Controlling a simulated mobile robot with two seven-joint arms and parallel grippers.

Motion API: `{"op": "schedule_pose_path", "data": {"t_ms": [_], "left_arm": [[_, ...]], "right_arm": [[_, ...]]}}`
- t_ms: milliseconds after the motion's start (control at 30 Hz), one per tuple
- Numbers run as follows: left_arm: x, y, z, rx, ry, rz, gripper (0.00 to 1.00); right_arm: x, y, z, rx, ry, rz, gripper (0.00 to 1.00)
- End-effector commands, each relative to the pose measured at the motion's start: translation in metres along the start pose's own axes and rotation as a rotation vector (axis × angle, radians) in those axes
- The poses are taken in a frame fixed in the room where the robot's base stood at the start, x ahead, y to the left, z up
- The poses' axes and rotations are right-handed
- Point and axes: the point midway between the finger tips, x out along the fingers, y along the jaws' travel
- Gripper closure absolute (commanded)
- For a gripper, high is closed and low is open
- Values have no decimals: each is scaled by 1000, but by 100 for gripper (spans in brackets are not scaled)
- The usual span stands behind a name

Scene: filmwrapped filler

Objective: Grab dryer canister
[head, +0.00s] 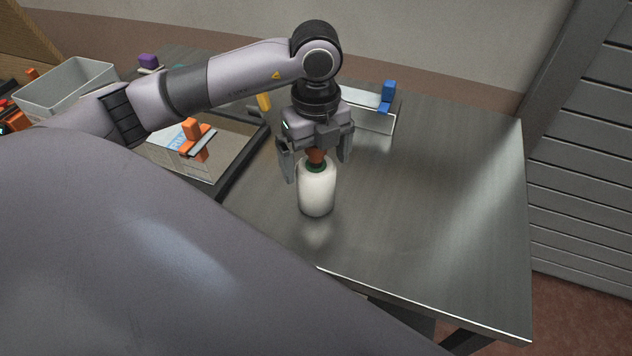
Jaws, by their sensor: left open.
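The canister (317,191) is a white, rounded bottle with a dark green collar and an orange-brown top. It stands upright on the metal table (440,215). My left gripper (317,168) comes down over it from above. Its two grey fingers are apart, one on each side of the canister's top and collar. I cannot tell whether either finger touches it. The upper end of the orange-brown top is hidden under the gripper. My right gripper is not in view.
A clear box with a blue clip (388,95) stands behind the gripper. A tray with an orange clamp (196,140) lies to the left, beside a grey bin (68,88). The table's right side is bare. A slatted grey panel (585,150) stands beyond its right edge.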

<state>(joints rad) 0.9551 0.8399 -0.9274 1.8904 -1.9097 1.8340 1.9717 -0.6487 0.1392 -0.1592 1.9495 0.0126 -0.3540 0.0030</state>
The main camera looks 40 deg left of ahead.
Motion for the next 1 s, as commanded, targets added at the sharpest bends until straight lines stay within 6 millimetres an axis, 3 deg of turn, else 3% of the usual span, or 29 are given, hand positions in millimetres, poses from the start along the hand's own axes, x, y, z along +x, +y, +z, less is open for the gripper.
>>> {"op": "schedule_pose_path", "data": {"t_ms": [133,167,400,467,767,1000], "left_arm": [[0,0,0,0,0,0,0],[0,0,0,0,0,0,6],[0,0,0,0,1,0,85],[0,0,0,0,1,-1,100],[-4,-1,0,0,1,-4,100],[-26,-2,0,-1,0,-8,100]], "right_arm": [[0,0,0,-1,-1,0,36],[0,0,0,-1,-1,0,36],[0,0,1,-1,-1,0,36],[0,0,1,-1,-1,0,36],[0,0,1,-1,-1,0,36],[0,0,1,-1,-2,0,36]]}}
